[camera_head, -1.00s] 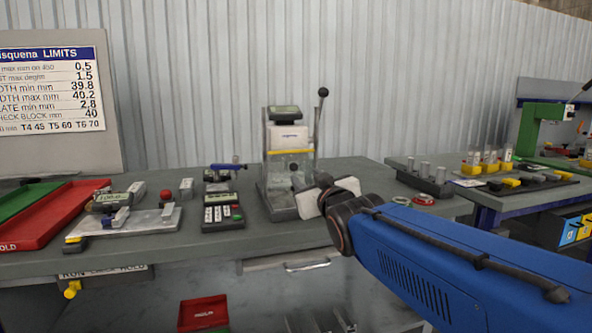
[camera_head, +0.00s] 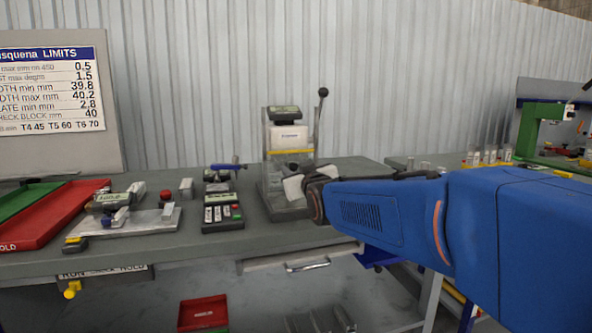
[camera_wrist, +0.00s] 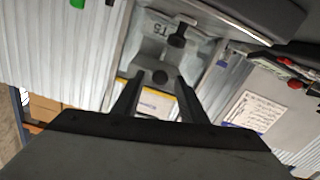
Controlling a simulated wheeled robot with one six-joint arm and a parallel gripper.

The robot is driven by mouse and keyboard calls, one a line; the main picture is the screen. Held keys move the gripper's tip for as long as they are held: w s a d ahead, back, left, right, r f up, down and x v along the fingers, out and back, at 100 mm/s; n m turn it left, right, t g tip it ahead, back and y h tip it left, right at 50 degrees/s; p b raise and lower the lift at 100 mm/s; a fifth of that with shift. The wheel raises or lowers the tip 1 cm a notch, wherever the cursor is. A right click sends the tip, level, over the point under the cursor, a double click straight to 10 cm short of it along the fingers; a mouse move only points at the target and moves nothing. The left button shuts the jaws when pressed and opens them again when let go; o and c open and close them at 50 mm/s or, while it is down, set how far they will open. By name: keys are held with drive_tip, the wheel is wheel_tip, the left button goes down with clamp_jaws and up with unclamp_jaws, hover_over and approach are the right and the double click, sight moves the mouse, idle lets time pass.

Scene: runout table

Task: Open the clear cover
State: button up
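The tester (camera_head: 287,137) stands on the grey table, with a display on top, a white panel, a yellow strip and a clear cover (camera_head: 274,172) below it. In the wrist view the clear cover (camera_wrist: 203,62) appears in front of the fingers, with a dark knob (camera_wrist: 178,38) near its far edge. My gripper (camera_wrist: 158,98) is open; its two dark fingers are spread with nothing visibly held between them. In the head view my gripper (camera_head: 294,187) is at the cover's lower right front and hides part of it. Contact with the cover cannot be told.
A ball-topped lever (camera_head: 322,93) rises at the tester's right. A keypad unit (camera_head: 222,213) and a plate with gauges (camera_head: 125,221) stand to its left, beside a red tray (camera_head: 58,213). A drawer handle (camera_head: 307,265) is on the table front. The wall is close behind.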

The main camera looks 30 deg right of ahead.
clamp_jaws()
wheel_tip(320, 180, up, 13)
drive_tip(key=shift+f, duration=0.2)
idle(0.4)
unclamp_jaws()
idle(0.4)
